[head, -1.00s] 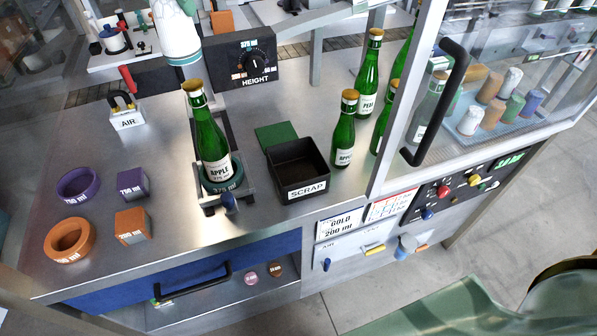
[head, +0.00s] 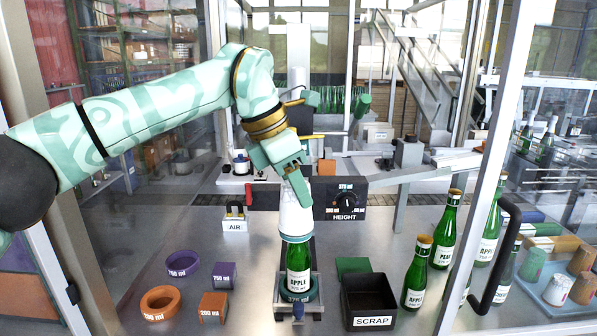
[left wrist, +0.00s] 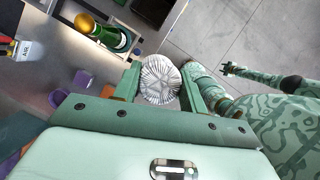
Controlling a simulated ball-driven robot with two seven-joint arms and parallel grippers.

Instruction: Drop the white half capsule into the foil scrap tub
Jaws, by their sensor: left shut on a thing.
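My left gripper (head: 297,192) is raised above the machine, in front of its white head (head: 294,222). In the left wrist view its fingers (left wrist: 160,88) are shut on the white half capsule (left wrist: 160,76), which shows as a round, creased, silvery-white disc. In the head view I cannot make the capsule out against the white head. The black foil scrap tub (head: 368,301), labelled SCRAP, sits on the bench below and right of the gripper. My right gripper (left wrist: 230,70) shows small in the left wrist view; its jaws are unclear.
An APPLE bottle (head: 298,265) stands in the machine's holder, left of the tub. More green bottles (head: 415,272) stand right of the tub. A green pad (head: 353,265) lies behind it. Rings and blocks (head: 213,306) lie at left. A framed door with a handle (head: 500,255) is at right.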

